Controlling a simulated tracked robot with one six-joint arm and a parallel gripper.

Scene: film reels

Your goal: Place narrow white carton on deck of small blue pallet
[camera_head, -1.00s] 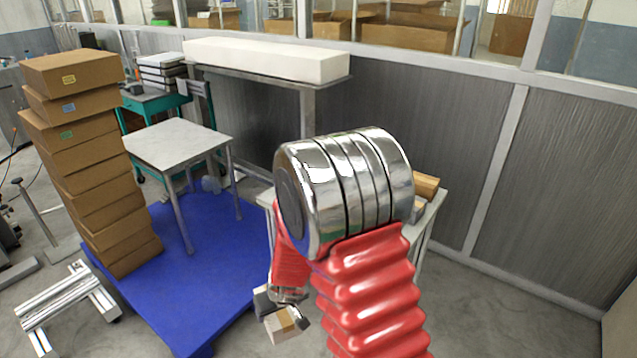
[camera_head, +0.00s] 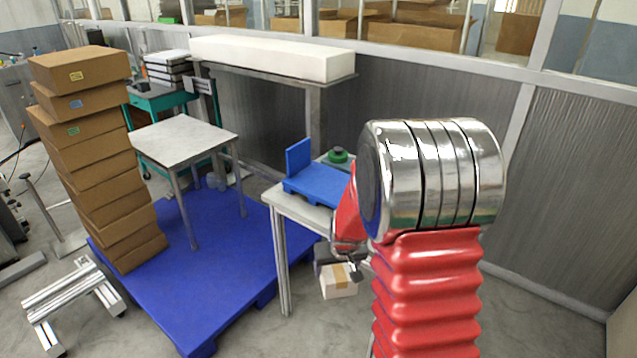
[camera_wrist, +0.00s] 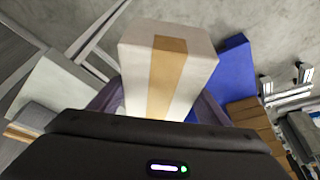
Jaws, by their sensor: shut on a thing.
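My gripper (camera_head: 336,262) is shut on a narrow white carton (camera_head: 342,291) with a brown tape strip, held in the air in front of a white table. In the wrist view the carton (camera_wrist: 136,58) sits between the fingers, its taped face towards the camera. The small blue pallet (camera_head: 319,184) lies on the white table (camera_head: 281,205), behind and above the carton in the head view. It has an upright blue panel at its left end. My red arm hides its right part.
A round green object (camera_head: 338,156) stands behind the small pallet. A large blue pallet (camera_head: 225,275) on the floor bears a leaning stack of brown boxes (camera_head: 95,165) and a grey-topped table (camera_head: 183,139). A long white block (camera_head: 270,57) lies on a shelf behind.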

